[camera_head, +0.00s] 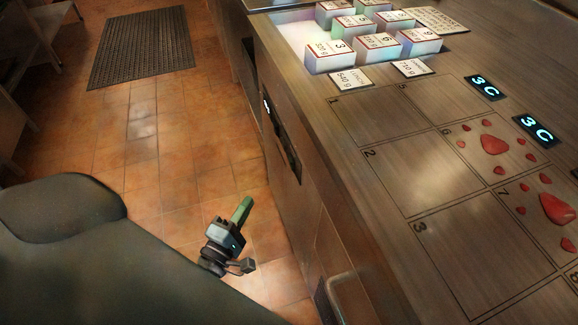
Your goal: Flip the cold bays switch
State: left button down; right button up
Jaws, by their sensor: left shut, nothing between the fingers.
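My left gripper (243,210) has green fingers and is shut and empty. It shows over the tiled floor, in front of the counter's front face and apart from it. A dark recessed panel (284,140) is set in that front face, up and to the right of the gripper. A small pale mark (267,104) shows at the panel's upper left end. I cannot tell for sure whether this is the cold bays switch or which way it is set. My right gripper is not in view.
The counter top (355,190) has numbered squares, red patches and lit displays reading 3 C (481,87). Numbered white blocks (375,48) stand in a lit bay at the back. A door handle (345,290) sticks out low on the front. A dark floor mat (142,45) lies at the back left.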

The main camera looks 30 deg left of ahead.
pick_arm(q)
send_near(290, 163)
jog(key=w+a, duration=0.4)
jog(key=a, duration=0.1)
jog(key=w+d+p, duration=0.1)
jog(key=w+d, duration=0.2)
jog(key=shift+w, duration=0.1)
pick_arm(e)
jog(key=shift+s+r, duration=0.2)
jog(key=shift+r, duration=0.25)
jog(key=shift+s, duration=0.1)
